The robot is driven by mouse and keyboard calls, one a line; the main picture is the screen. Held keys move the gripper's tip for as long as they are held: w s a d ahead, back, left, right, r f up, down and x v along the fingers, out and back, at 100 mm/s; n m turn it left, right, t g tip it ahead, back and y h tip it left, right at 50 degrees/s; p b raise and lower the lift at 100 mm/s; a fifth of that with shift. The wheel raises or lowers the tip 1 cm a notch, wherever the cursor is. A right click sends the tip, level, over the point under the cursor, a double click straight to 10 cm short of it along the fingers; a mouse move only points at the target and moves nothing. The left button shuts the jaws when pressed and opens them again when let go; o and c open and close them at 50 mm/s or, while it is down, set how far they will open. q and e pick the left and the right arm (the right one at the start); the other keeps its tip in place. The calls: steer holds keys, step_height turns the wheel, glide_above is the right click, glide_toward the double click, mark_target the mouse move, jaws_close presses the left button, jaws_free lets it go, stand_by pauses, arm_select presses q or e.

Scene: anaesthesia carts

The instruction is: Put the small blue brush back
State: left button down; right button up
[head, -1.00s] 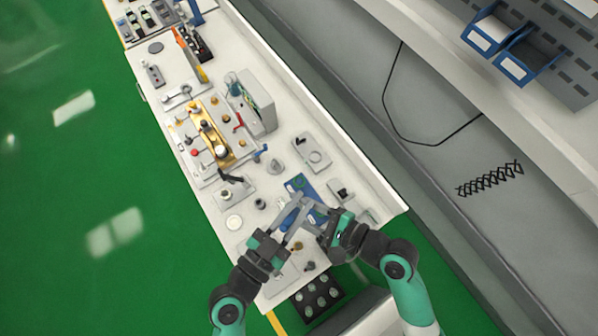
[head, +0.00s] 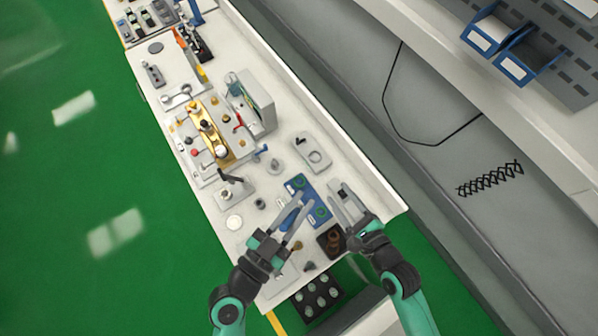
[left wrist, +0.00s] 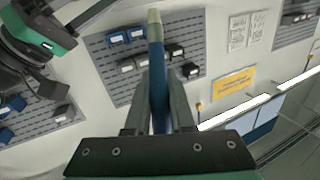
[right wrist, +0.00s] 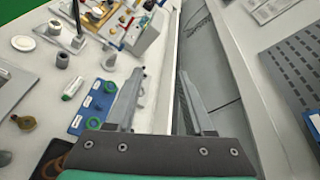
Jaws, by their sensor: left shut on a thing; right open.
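The small blue brush (left wrist: 158,75) is a blue stick with a pale tip, standing up between the fingers of my left gripper (left wrist: 155,105) in the left wrist view. My left gripper is shut on it; in the head view this gripper (head: 299,214) is over the front part of the bench, beside a blue tray (head: 298,184) with green rings. That tray also shows in the right wrist view (right wrist: 97,104). My right gripper (head: 345,199) is open and empty, to the right of the blue tray; in the right wrist view its fingers (right wrist: 160,95) stand apart with nothing between them.
A dark square tray (head: 326,238) with brown rings lies near the right gripper. A grey plate with a ring (head: 312,152), a gold-topped fixture (head: 212,135) and a grey box (head: 257,102) stand further back. A black tray with round cups (head: 317,297) is below the bench's front edge.

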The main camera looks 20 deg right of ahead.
steer(key=shift+m+h, duration=0.4)
steer(key=shift+s+d+f, duration=0.15)
steer(key=shift+d+f, duration=0.15)
steer(key=shift+f, duration=0.45)
steer(key=shift+s+d+f, duration=0.15)
steer(key=shift+d+f, duration=0.2)
steer(key=shift+f, duration=0.35)
steer(key=shift+s+d+f, duration=0.15)
steer(key=shift+d+f, duration=0.15)
steer(key=shift+f, duration=0.45)
